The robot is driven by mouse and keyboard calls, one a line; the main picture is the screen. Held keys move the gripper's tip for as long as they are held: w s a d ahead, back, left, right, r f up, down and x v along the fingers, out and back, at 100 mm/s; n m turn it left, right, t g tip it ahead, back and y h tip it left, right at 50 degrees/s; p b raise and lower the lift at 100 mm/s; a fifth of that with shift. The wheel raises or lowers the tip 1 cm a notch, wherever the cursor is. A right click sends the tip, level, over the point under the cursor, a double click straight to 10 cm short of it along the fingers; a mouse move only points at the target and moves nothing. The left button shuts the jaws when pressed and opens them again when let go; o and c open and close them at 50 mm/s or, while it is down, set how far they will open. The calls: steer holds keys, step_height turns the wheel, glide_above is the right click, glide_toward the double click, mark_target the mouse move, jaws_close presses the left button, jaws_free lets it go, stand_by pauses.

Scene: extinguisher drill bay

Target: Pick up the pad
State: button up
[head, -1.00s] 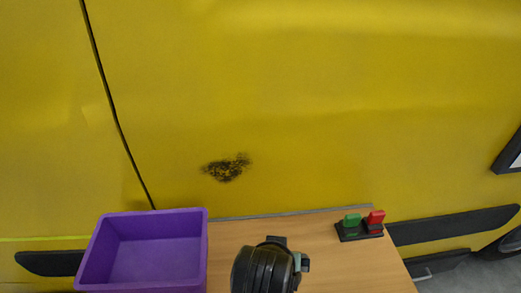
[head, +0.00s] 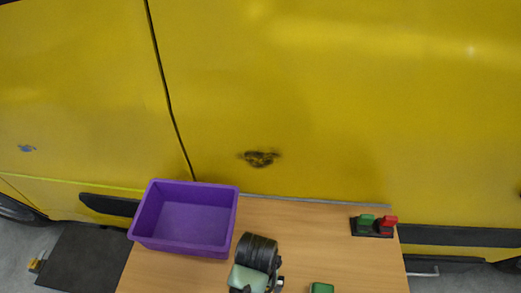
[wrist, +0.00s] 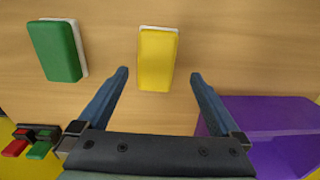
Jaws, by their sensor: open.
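In the wrist view a yellow pad-like block (wrist: 158,60) with a white edge lies on the wooden table. A green pad-like block (wrist: 55,50), also with a white edge, lies to its left. My gripper (wrist: 160,76) is open and empty, its two blue fingers apart. The yellow block shows in the gap between the fingertips; how far above it they are, I cannot tell. In the head view the green block (head: 321,288) shows at the bottom edge. The yellow block is not seen there, and my arm hides part of the table.
A purple open bin (head: 187,243) stands on the table (head: 310,240) at the left; it shows empty. A black stand with a green and a red piece (head: 373,227) is at the back right. A yellow vehicle side (head: 330,110) with a dark mark rises behind the table.

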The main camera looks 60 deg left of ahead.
steer(key=shift+w+d+f+p, duration=0.1)
steer(key=shift+f+p, duration=0.15)
steer(key=shift+f, duration=1.3)
steer(key=shift+w+d+f+p, duration=0.1)
steer(key=shift+f+p, duration=0.1)
steer(key=shift+f, duration=1.3)
steer(key=c, duration=1.3)
